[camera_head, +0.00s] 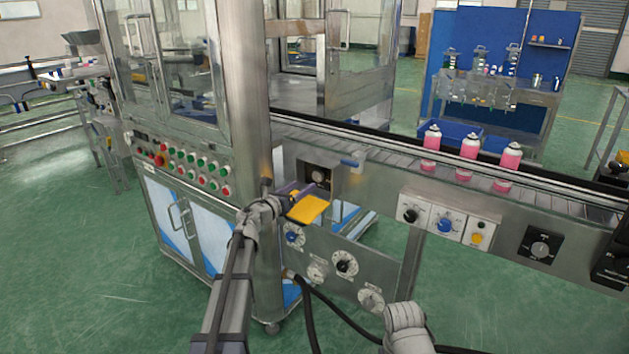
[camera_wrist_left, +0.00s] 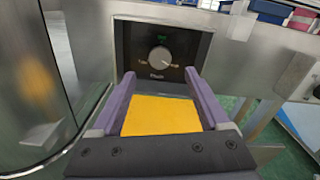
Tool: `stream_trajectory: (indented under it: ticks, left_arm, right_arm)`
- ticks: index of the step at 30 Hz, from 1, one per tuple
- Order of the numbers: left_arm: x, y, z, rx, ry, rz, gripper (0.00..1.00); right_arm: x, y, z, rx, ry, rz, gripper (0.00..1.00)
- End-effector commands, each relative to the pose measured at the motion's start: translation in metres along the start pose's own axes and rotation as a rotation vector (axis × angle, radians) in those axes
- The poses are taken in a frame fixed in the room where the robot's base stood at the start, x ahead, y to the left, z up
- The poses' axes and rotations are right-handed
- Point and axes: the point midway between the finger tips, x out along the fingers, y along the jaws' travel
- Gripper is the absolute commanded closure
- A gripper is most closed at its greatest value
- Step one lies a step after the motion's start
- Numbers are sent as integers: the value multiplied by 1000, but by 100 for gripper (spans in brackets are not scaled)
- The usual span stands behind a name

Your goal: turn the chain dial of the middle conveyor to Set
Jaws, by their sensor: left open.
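A round grey dial knob (camera_wrist_left: 160,57) sits on a square black plate (camera_wrist_left: 130,38) on the conveyor's steel side. Small labels lie left, right and below it, with a green mark above; they are too small to read surely, and so is the pointer's direction. In the head view the same black plate with its knob (camera_head: 318,175) is just beyond my left gripper (camera_head: 312,189). My left gripper, with purple fingers (camera_wrist_left: 159,76) and a yellow pad, is open and empty. Its fingers point at the plate, either side of the knob and apparently short of it. My right gripper is out of view.
A steel post (camera_head: 243,120) and glazed machine stand close left of my left arm. Below are several dials (camera_head: 346,264). Right along the conveyor are a black dial (camera_head: 409,215), a blue dial (camera_head: 445,226) and another black-plate dial (camera_head: 540,248). Pink cans (camera_head: 469,147) stand on the belt.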

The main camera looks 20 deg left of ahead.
Motion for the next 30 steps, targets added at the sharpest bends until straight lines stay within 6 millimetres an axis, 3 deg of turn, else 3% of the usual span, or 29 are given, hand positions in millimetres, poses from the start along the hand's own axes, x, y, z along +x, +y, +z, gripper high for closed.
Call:
stream_trajectory:
  ticks: [15,25,30]
  left_arm:
    - [69,1,0,-3,-1,0,21]
    - [75,0,0,-4,-1,1,21]
    - [75,0,0,-4,-2,1,39]
  right_arm:
    - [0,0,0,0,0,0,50]
    - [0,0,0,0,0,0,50]
    - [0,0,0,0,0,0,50]
